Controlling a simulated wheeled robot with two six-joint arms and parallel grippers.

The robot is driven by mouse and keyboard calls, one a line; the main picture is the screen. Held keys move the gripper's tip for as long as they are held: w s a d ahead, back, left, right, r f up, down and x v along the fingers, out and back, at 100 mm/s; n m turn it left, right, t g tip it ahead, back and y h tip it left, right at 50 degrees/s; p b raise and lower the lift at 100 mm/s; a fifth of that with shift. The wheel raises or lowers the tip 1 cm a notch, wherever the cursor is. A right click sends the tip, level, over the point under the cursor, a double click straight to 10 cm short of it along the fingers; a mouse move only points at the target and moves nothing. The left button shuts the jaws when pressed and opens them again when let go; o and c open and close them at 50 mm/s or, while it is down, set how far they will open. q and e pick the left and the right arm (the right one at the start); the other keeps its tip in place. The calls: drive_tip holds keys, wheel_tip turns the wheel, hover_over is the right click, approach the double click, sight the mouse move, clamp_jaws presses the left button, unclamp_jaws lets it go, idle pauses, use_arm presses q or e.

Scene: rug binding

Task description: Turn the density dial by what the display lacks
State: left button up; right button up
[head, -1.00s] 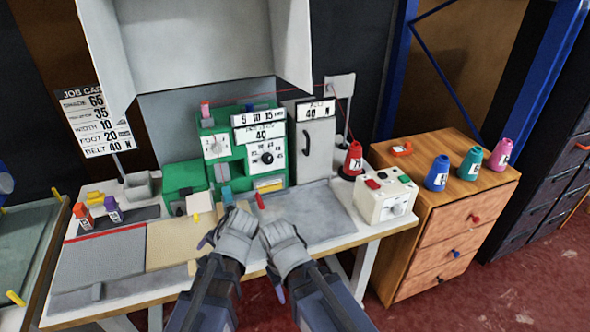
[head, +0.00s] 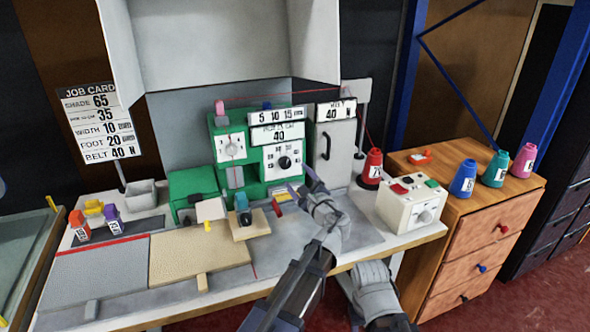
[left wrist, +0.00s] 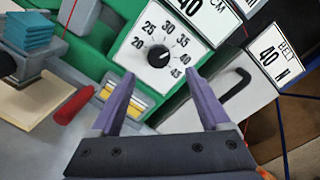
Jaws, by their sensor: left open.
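The density dial is a black knob (head: 285,162) on the white plate at the front of the green machine. In the left wrist view the knob (left wrist: 158,56) has 25, 30, 35, 40 and 45 around it. The display (head: 278,136) above it reads 40. The job card (head: 100,120) reads 65, 35, 10, 20 and 40 N. My left gripper (head: 305,183) is open, just in front of and below the dial; its fingertips (left wrist: 160,76) frame the knob from below without clearly touching it. My right gripper (head: 372,278) is low at the table's front; its fingers are hidden.
A red handle (left wrist: 73,105) sticks out left of my left fingers. A belt box (head: 335,145) reading 40 N stands right of the machine. A white control box (head: 412,205) and a red cone (head: 372,168) are further right. Other cones stand on the wooden cabinet (head: 480,200).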

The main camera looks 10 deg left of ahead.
sight(286, 165)
use_arm(q)
drive_tip(key=x, duration=0.7)
drive_tip(key=shift+w+a, duration=0.15)
drive_tip(key=shift+a, duration=0.05)
drive_tip(key=shift+c, duration=0.2)
clamp_jaws()
drive_tip(key=shift+n, duration=0.3)
drive_tip(key=n, duration=0.3)
drive_tip(key=shift+p, duration=0.3)
drive_tip(key=shift+n, duration=2)
drive_tip(key=shift+h, duration=0.3)
